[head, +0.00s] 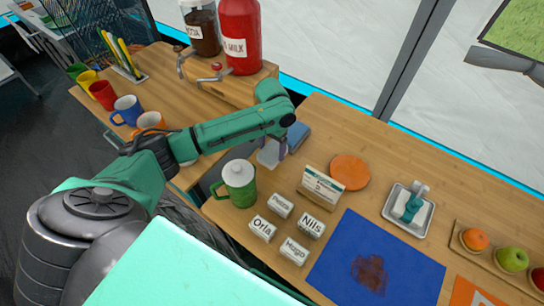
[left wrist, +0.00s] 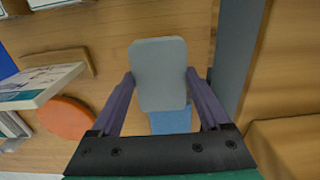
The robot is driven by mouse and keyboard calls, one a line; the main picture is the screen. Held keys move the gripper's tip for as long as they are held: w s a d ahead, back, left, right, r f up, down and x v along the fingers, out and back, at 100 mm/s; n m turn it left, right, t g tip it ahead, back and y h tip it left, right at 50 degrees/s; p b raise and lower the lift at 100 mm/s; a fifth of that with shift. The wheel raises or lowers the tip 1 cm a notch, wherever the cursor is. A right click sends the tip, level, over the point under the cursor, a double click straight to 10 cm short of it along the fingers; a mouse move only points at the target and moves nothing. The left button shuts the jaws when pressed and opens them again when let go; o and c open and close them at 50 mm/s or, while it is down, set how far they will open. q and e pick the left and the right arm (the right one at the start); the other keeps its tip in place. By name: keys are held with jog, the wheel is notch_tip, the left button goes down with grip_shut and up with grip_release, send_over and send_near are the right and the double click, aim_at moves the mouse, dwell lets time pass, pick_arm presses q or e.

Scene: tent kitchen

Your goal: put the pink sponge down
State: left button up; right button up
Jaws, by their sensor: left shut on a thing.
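My left gripper (head: 272,152) is over the wooden counter, beside the green lidded mug. In the left wrist view its two purple fingers (left wrist: 163,95) are shut on a pale grey pad with rounded corners (left wrist: 160,72). I see no pink on this pad and no pink sponge elsewhere. A small blue patch (left wrist: 172,121) shows below the pad; I cannot tell whether it touches it. In the head view a blue flat thing (head: 298,135) is just behind the gripper. The pad's contact with the counter is hidden. My right gripper is not in view.
The green mug (head: 238,183), a sign card (head: 322,187), an orange disc (head: 350,172) and white name blocks (head: 295,250) stand close by. A blue mat (head: 340,245) with a brown stain lies in front. A metal tray (head: 408,208) stands right. Bare wood shows behind the disc.

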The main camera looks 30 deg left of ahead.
aim_at(272, 158)
pick_arm(q)
notch_tip(272, 158, down, 4)
jog(key=shift+f, duration=0.2)
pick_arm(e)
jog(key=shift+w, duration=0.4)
pick_arm(q)
jog(key=o, duration=1)
jog(key=shift+f, duration=0.1)
jog(key=shift+o, duration=0.2)
notch_tip(272, 158, up, 12)
jog(key=shift+s+r, duration=0.1)
jog(key=shift+r, duration=0.05)
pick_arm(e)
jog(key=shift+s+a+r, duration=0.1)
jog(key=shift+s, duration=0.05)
